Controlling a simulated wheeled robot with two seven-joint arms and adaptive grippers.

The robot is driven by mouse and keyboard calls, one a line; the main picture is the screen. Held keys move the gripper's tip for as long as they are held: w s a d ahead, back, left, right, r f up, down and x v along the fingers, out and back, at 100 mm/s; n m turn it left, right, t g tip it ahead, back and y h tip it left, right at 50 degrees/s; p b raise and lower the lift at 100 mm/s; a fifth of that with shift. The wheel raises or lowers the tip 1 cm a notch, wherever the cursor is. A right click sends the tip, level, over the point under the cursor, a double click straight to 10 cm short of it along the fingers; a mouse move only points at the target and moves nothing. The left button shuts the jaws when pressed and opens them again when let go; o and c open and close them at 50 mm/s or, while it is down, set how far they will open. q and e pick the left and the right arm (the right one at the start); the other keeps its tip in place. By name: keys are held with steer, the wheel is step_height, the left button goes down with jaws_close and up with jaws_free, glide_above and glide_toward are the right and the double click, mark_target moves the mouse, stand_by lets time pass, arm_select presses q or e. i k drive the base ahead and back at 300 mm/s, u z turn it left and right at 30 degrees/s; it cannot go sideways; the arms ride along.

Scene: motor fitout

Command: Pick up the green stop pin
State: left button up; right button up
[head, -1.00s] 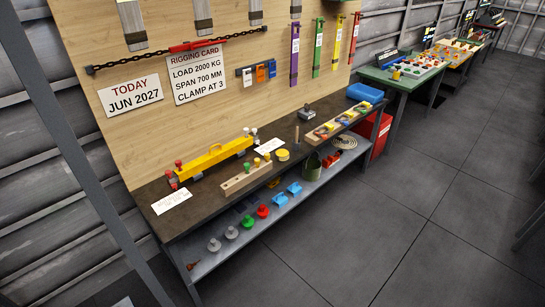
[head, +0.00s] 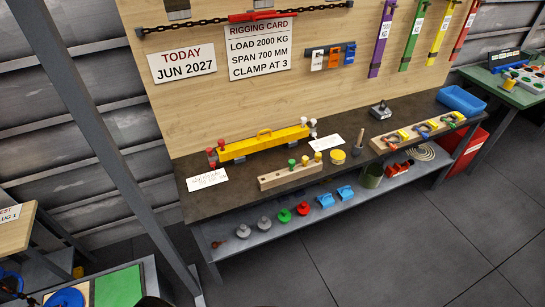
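A green pin (head: 292,163) stands upright in a light wooden block (head: 275,181) on the dark bench top. The lower part of the green pin is hidden in the block. Neither of my grippers is in view.
A yellow beam (head: 262,144) with red and white end fittings lies behind the block on the bench (head: 235,203). A yellow round piece (head: 338,157), a white card (head: 325,139) and a joystick box (head: 380,110) stand to the right. The lower shelf (head: 262,236) holds several coloured parts. The floor in front is clear.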

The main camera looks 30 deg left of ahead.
mark_target(291, 162)
steer(key=u, duration=0.8)
steer(key=i, duration=0.75)
steer(key=u, duration=0.8)
